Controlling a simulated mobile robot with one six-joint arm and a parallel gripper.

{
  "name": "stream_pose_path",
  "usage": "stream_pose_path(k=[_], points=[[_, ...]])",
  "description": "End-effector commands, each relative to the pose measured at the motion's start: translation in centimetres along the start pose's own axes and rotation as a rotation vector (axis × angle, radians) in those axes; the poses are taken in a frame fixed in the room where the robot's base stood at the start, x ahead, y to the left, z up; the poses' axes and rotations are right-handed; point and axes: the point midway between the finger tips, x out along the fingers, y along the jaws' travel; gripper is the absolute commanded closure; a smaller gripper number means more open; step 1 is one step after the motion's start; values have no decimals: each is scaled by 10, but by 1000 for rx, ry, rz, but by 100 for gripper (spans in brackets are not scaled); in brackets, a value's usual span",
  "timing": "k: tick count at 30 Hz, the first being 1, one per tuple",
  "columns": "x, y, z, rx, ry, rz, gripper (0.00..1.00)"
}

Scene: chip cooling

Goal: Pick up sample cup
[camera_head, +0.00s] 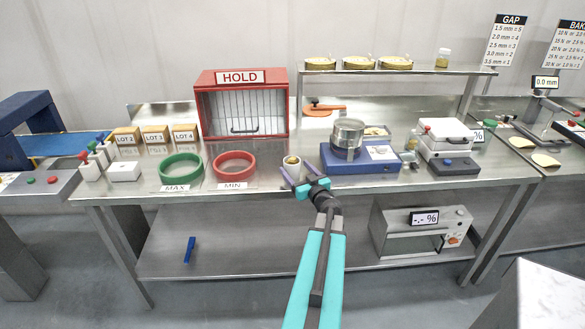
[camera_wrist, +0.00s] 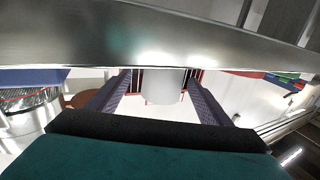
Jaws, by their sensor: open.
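The sample cup (camera_head: 292,161) is a small pale cup with yellowish contents, standing near the front edge of the steel table, right of the red MIN ring. My gripper (camera_head: 299,175) is at the cup with its purple fingers open. In the wrist view, the cup (camera_wrist: 163,88) shows as a plain pale cylinder between the two spread fingers, with a gap visible on each side. My gripper (camera_wrist: 160,95) is not closed on it. The cup's lower part is partly hidden by the fingers in the head view.
The red MIN ring (camera_head: 234,164) and green MAX ring (camera_head: 181,168) lie to the left. A blue scale (camera_head: 360,161) carrying a metal pan (camera_head: 348,134) stands close on the right. The red HOLD cabinet (camera_head: 241,78) is behind. The steel table's front edge (camera_head: 257,193) runs beneath my gripper.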

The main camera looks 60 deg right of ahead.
Motion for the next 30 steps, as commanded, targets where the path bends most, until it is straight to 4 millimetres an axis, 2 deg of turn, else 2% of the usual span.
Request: stream_pose_path(k=[6,20,30], points=[[15,0,0,0,0,0,27],[17,0,0,-1,0,1,27],[43,-2,1,0,0,1,27]])
